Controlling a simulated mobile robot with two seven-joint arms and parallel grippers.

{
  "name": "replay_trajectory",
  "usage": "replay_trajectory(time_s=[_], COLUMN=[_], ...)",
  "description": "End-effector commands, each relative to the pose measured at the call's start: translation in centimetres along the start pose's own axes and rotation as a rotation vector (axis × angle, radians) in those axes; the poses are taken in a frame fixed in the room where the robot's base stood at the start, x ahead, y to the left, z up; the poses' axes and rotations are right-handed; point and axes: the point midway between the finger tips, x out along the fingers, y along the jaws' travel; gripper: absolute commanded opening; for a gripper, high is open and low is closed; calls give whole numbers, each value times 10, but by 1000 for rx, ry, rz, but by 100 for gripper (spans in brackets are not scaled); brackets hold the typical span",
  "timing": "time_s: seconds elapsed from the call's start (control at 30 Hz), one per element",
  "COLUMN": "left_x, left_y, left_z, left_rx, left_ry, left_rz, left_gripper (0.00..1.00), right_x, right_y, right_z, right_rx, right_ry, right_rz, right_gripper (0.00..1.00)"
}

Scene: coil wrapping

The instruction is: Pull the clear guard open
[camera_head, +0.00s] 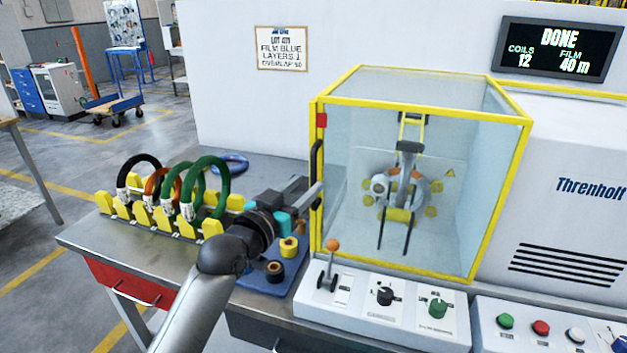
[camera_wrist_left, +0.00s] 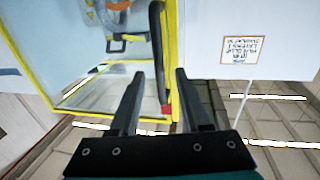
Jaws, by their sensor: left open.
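The clear guard (camera_head: 420,240) is a see-through box with yellow edges on the machine, and it stands closed. Its black upright handle (camera_head: 317,160) is on the left front edge; it also shows in the left wrist view (camera_wrist_left: 157,45). My left gripper (camera_head: 314,193) is at the lower part of this handle. In the left wrist view its two dark fingers (camera_wrist_left: 160,73) are apart, with the handle appearing between them. I cannot tell whether either finger touches it. Behind the guard is the wrapping head with an orange coil (camera_head: 418,182). My right gripper is not in view.
A rack (camera_head: 160,228) of upright coils and a blue tray (camera_head: 255,284) with tape rolls stand left of the guard. A control panel (camera_head: 345,312) with an orange-knobbed lever (camera_head: 332,246) lies in front. The display (camera_head: 558,48) reads DONE.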

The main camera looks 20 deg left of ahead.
Motion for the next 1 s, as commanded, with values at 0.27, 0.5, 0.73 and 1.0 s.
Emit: replay_trajectory(time_s=[0.27, 0.5, 0.73, 1.0], left_x=[33, 42, 42, 41], left_y=[0, 0, 0, 0], left_z=[0, 0, 0, 0], left_rx=[-2, 0, 0, 0], left_ry=[1, 0, 0, 0], left_rz=[0, 1, 1, 0], left_gripper=[47, 47, 46, 16], right_x=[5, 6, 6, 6], right_y=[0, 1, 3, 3], right_z=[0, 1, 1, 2], right_rx=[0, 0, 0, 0], right_ry=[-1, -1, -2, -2], right_rz=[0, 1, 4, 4], right_gripper=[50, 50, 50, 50])
